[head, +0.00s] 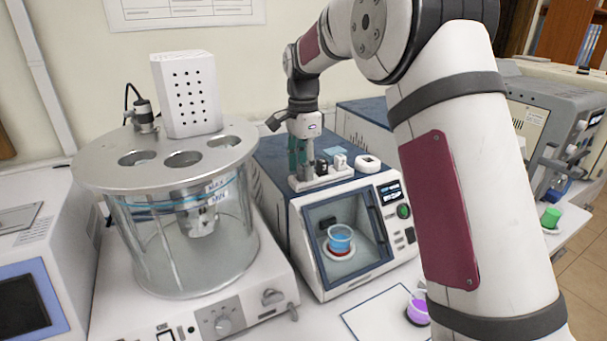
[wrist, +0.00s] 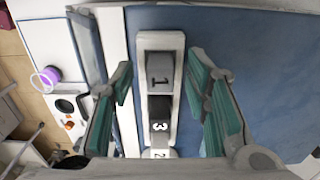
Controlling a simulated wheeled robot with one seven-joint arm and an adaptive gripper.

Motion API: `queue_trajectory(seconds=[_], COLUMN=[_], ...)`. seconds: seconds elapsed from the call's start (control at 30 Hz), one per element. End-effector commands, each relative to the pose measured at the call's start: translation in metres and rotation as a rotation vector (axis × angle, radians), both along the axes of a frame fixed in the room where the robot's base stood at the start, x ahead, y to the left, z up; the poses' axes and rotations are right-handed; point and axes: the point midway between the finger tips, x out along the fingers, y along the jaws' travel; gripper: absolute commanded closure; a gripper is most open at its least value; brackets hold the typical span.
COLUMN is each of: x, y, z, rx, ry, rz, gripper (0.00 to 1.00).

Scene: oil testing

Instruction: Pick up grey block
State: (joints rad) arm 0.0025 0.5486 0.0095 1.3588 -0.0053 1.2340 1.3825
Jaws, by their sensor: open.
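The grey block (wrist: 160,68), marked 1, stands at the far end of a narrow white tray (wrist: 160,40) in the wrist view. A black block (wrist: 159,107) and a white block (wrist: 157,153) follow it in the row. My gripper (wrist: 160,62) is open and empty, its teal fingers to the left and right of the tray, with the grey block between them. In the head view my gripper (head: 297,160) points down over the left end of the tray (head: 333,179). The grey block is not clear there, seemingly behind the fingers. The black block (head: 321,168) and white block (head: 340,162) stand just right of it.
The tray rests on a blue-topped instrument (head: 272,160) with a blue-liquid beaker (head: 340,239) in its chamber. A glass bath (head: 185,250) with a round metal lid stands to the left. A purple-filled cup (head: 417,311) stands at the front, partly behind my arm.

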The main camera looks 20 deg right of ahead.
Motion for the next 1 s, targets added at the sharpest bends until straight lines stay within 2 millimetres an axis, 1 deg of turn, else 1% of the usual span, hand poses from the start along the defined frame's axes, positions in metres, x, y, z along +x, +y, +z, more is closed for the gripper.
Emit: queue_trajectory(seconds=[0.13,0.17,0.2,0.27,0.3,0.33,0.77,0.87,1.0], x=[0.0,0.0,0.0,0.0,0.0,0.0,0.001,0.001,0.002], y=[0.0,0.0,0.0,0.0,0.0,0.0,0.0,0.0,0.001], z=[0.0,0.0,0.0,0.0,0.0,0.0,0.003,0.008,0.021], rx=[0.0,0.0,0.0,0.0,0.0,0.0,0.0,-0.001,0.0], ry=[0.0,0.0,0.0,0.0,0.0,0.0,-0.001,-0.002,-0.003], rz=[0.0,0.0,0.0,0.0,0.001,0.001,0.001,0.001,0.002], gripper=[0.57,0.63,0.73,0.86,0.95,1.0,1.0,1.0,1.0])
